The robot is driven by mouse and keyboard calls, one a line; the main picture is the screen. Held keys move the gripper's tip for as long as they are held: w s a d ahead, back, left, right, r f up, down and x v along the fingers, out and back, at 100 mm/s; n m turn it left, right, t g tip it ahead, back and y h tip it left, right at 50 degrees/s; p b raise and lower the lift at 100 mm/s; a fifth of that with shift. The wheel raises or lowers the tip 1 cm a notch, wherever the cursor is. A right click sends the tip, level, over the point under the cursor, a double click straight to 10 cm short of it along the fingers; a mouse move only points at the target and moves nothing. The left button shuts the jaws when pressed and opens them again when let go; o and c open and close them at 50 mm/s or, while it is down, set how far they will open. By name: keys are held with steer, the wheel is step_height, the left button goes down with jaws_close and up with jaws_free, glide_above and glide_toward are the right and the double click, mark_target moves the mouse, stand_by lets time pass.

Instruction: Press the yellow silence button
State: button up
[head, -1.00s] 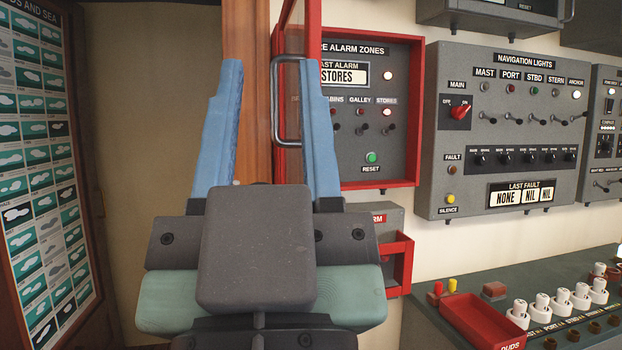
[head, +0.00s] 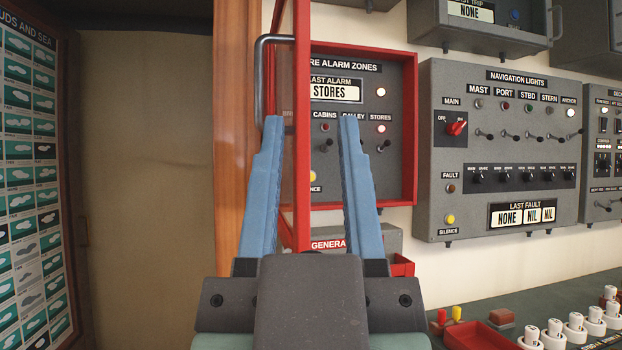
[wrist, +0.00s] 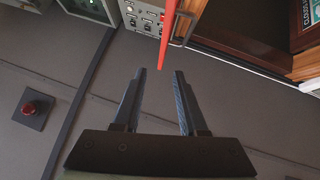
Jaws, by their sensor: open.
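Two yellow buttons show in the head view. One (head: 313,176) is low in the red-framed fire alarm panel (head: 411,120), partly hidden behind a red door edge, its label cut to "NCE". The other (head: 450,219), marked SILENCE, is at the lower left of the grey navigation lights panel (head: 505,215). My gripper (head: 311,118) is open and empty, its blue fingers pointing up in front of the fire alarm panel. The red door edge (head: 302,60) appears between the fingers; I cannot tell whether they touch it. The wrist view shows the open fingers (wrist: 159,72) apart.
The glazed red door has a metal handle (head: 262,75) at its left. A grey box marked GENERAL (head: 375,240) is below the fire alarm panel. A console (head: 470,300) with a red tray and white knobs is at lower right. A chart board (head: 30,180) stands at left.

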jaws_close()
stand_by(1.5)
